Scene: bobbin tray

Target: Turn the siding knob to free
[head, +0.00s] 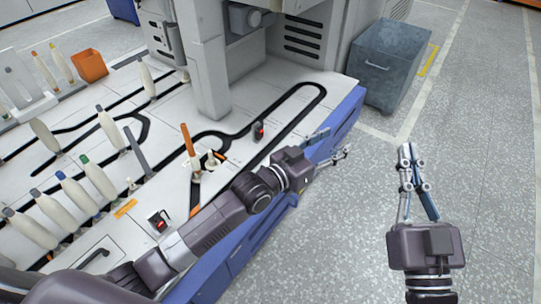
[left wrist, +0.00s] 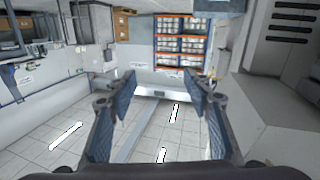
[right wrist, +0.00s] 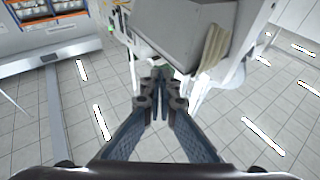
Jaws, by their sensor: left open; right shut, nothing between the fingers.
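Two small dark knob-like controls with red parts show on the white worktop in the head view. One control (head: 259,131) is by the looped black track, left of my left gripper. The other control (head: 158,220) is near the front edge, beside my left arm. I cannot tell which is the siding knob or how either is turned. My left gripper (head: 331,147) is open and empty past the table's blue edge, touching neither control. My right gripper (head: 410,152) is shut and empty over the floor. Neither wrist view clearly shows a knob.
The worktop (head: 285,108) carries black tracks and several bobbins on the left. An orange post (head: 188,143) stands near a small white fitting. A grey machine column (head: 207,70) rises behind. A grey cabinet (head: 392,62) stands at the back right. The floor at right is clear.

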